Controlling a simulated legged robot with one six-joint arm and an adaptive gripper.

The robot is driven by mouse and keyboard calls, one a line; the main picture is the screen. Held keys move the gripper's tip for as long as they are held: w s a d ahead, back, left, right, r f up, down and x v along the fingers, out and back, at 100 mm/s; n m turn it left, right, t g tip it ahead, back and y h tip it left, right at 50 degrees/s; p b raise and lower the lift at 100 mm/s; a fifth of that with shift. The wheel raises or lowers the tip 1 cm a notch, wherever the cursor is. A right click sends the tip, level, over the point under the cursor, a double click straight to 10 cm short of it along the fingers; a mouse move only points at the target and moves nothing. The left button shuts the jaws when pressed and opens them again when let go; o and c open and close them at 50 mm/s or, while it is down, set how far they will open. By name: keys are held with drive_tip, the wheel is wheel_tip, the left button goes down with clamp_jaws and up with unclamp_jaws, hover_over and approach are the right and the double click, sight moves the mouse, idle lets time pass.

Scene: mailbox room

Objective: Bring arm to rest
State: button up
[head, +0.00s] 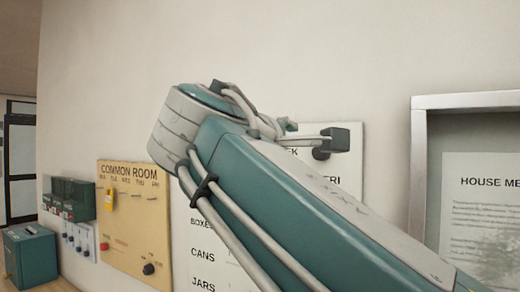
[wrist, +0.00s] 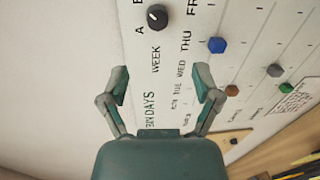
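My gripper (wrist: 160,86) is open and empty in the wrist view, its two teal fingers spread apart in front of a white wall board (wrist: 150,60) with weekday lettering. I cannot tell how far the fingertips are from the board. My teal and white arm crosses the head view, raised and bent, hiding much of the same board (head: 205,235). The gripper's fingers cannot be made out in the head view.
On the board are a black knob (wrist: 157,17), a blue knob (wrist: 217,45), a grey knob (wrist: 275,70) and a brown knob (wrist: 232,90). A yellow common room board (head: 130,240), a teal box (head: 30,257) and a framed notice (head: 418,170) flank it.

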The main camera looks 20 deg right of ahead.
drive_tip(key=shift+s+a, duration=0.2)
idle(0.3)
wheel_tip(320, 180, down, 21)
drive_tip(key=s+d+m+g+y, duration=0.2)
drive_tip(key=g+y, duration=0.1)
drive_tip(key=y, duration=0.3)
drive_tip(key=s+a+f+m+g+y, duration=0.1)
drive_tip(key=s+f+m+y, duration=0.2)
drive_tip(key=f, duration=0.8)
drive_tip(key=s+a+f+m+g+y, duration=0.1)
drive_tip(key=s+f+m+g+y, duration=0.1)
drive_tip(key=s+f, duration=0.6)
wheel_tip(320, 180, down, 4)
drive_tip(key=m+y, duration=0.1)
drive_tip(key=m, duration=0.1)
drive_tip(key=shift+a+f+m, duration=0.25)
drive_tip(key=shift+a+m, duration=0.05)
drive_tip(key=shift+m, duration=0.1)
